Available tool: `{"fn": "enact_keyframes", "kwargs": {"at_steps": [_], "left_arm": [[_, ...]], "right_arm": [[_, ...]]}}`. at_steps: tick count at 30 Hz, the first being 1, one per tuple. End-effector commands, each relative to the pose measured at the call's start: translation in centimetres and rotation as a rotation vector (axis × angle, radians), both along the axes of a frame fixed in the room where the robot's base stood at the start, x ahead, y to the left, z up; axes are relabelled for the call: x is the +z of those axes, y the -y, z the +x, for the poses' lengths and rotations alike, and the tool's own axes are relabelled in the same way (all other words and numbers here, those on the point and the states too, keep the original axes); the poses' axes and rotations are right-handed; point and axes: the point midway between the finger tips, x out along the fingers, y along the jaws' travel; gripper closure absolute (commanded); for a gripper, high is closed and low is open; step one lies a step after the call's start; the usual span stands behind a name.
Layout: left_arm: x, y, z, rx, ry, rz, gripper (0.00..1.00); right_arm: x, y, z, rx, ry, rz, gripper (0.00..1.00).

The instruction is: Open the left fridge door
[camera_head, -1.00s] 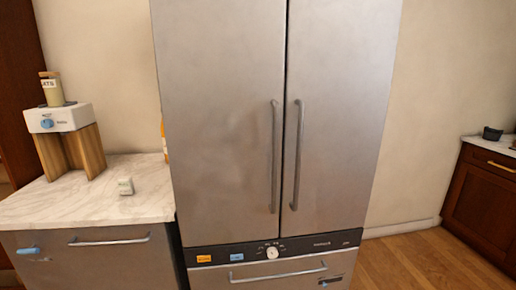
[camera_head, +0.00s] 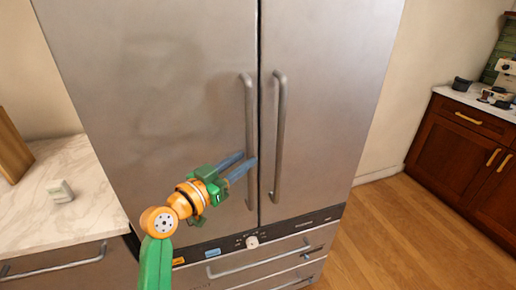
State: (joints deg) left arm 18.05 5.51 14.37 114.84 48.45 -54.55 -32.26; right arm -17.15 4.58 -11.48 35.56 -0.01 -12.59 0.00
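The left fridge door (camera_head: 150,90) is a tall grey metal panel and stands closed, flush beside the right door (camera_head: 335,90). Its vertical bar handle (camera_head: 248,110) runs along its inner edge, close to the right door's handle (camera_head: 279,130). My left gripper (camera_head: 249,158) reaches in from the lower left, with its two blue fingers apart. The fingertips are at the lower half of the left handle; one ends just left of the bar and the other overlaps it. I cannot tell whether they touch it. My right gripper is not in view.
Drawers (camera_head: 262,262) with a control strip (camera_head: 280,232) lie below the doors. A marble counter (camera_head: 40,215) with a small white item (camera_head: 62,192) stands at the left. Wooden floor (camera_head: 385,235) is clear at the right, before a dark wood cabinet (camera_head: 455,150).

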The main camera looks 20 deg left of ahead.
Motion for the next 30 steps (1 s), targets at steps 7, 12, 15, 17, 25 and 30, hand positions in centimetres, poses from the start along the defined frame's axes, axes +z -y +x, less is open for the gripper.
{"fn": "enact_keyframes", "kwargs": {"at_steps": [7, 12, 15, 17, 25, 30], "left_arm": [[0.0, 1.2, 2.8, 0.0, -0.002, 0.001, 0.66], [-0.1, 1.2, 2.9, 0.0, -0.002, 0.002, 0.66], [-0.1, 1.2, 2.9, 0.0, -0.003, 0.001, 0.79], [-0.1, 1.2, 2.9, 0.0, -0.003, 0.001, 0.95], [-0.1, 1.2, 2.9, 0.0, -0.002, 0.001, 1.0], [-0.1, 1.2, 2.8, 0.0, -0.002, 0.001, 1.0]], "right_arm": [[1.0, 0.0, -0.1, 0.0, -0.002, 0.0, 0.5], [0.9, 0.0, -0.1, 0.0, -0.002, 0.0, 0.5], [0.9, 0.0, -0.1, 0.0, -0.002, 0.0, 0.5], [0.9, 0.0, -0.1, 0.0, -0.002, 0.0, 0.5], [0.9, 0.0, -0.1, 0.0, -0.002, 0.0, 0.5], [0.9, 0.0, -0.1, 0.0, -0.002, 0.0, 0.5]]}}
